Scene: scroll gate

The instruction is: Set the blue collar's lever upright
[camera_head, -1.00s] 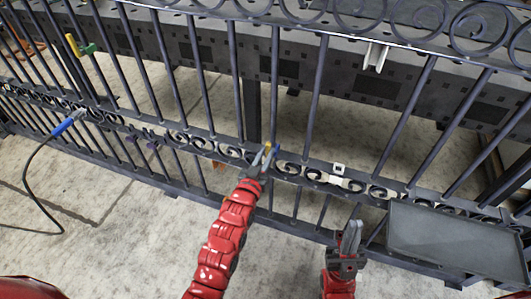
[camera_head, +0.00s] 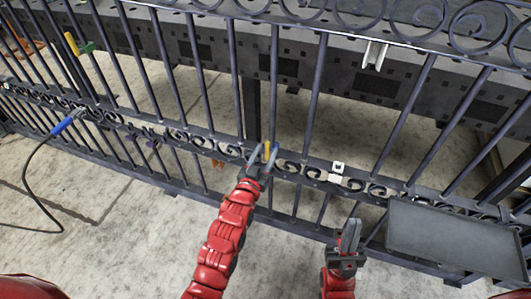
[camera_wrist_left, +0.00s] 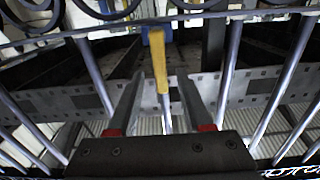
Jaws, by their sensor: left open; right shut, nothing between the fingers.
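The yellow lever (camera_head: 267,150) shows at the middle rail of the dark gate, by my left gripper's fingertips. In the left wrist view the lever (camera_wrist_left: 160,62) runs down the picture from a blue collar (camera_wrist_left: 156,24), lined up with the gap between the fingers. Its true tilt is hard to tell. The collar is hidden or too small in the head view. My left gripper (camera_head: 261,157) is open, its fingers apart; I cannot tell if either touches the lever. It also shows in the left wrist view (camera_wrist_left: 158,95). My right gripper (camera_head: 350,236) is shut and empty, low before the gate.
The gate's bars and scrollwork rail (camera_head: 205,143) cross the view. Another yellow lever (camera_head: 71,43) and a green piece (camera_head: 88,47) are at upper left. A blue-handled tool (camera_head: 66,122) with a black cord is at left. A grey tray (camera_head: 450,238) is at right.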

